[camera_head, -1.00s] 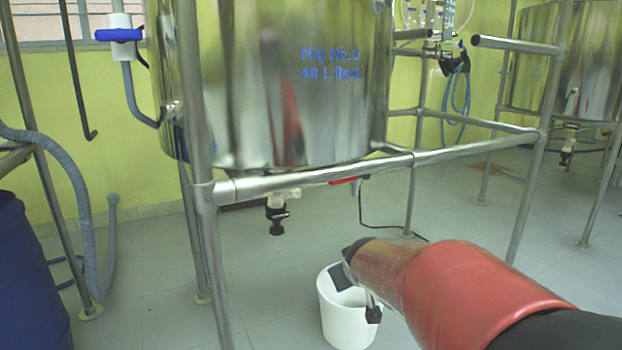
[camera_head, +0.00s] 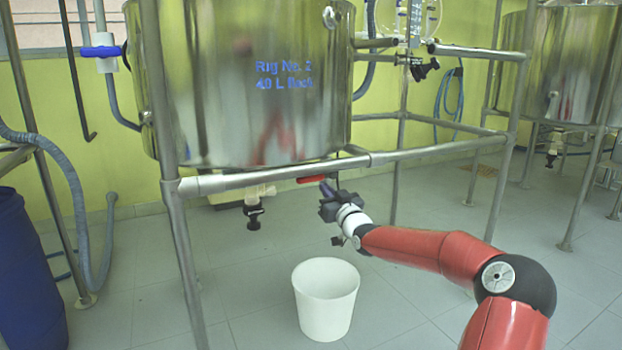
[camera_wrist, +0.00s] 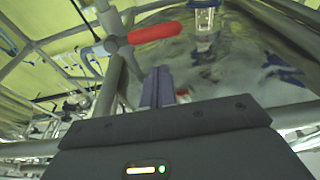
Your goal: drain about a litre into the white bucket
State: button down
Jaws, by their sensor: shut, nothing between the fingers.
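The white bucket (camera_head: 325,318) stands upright on the floor, in front of and to the right of the vessel's black-tipped bottom outlet (camera_head: 254,210). No liquid shows in it. The steel vessel (camera_head: 230,100), marked Rig No. 2, hangs in a pipe frame. A red lever (camera_head: 312,180) shows under it, and large in the wrist view (camera_wrist: 154,33) on a grey hub. My gripper (camera_head: 327,188) is shut and empty, close beside the red lever. In the wrist view its fingers (camera_wrist: 157,80) point toward the lever; I cannot tell whether they touch it.
The frame's front rail (camera_head: 270,178) crosses just above my gripper. A blue drum (camera_head: 28,270) and a grey hose (camera_head: 85,220) stand at left. Another vessel (camera_head: 565,70) is at back right. The floor around the bucket is clear.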

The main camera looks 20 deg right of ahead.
aim_at(309, 177)
jog(key=x, duration=0.8)
jog(key=shift+f, duration=0.1)
jog(key=shift+a+f+n, duration=0.1)
jog(key=shift+f+n, duration=0.35)
jog(key=shift+n, duration=0.35)
jog(key=shift+f+n+y+b, duration=0.3)
jog(key=shift+f+n+b, duration=0.05)
jog(key=shift+n, duration=0.15)
jog(key=shift+d+f+n+g+y+b, duration=0.15)
jog(key=shift+f+n+y, duration=0.2)
jog(key=shift+f+n, duration=0.6)
jog(key=shift+d+f+n+g+y+b, duration=0.1)
jog(key=shift+d+f+n+g+y, duration=0.2)
jog(key=shift+n, duration=1.15)
jog(key=shift+f+n+g+y+b, duration=0.1)
jog(key=shift+f+n+y, duration=0.25)
jog(key=shift+f+n, duration=0.65)
jog(key=shift+r, duration=0.15)
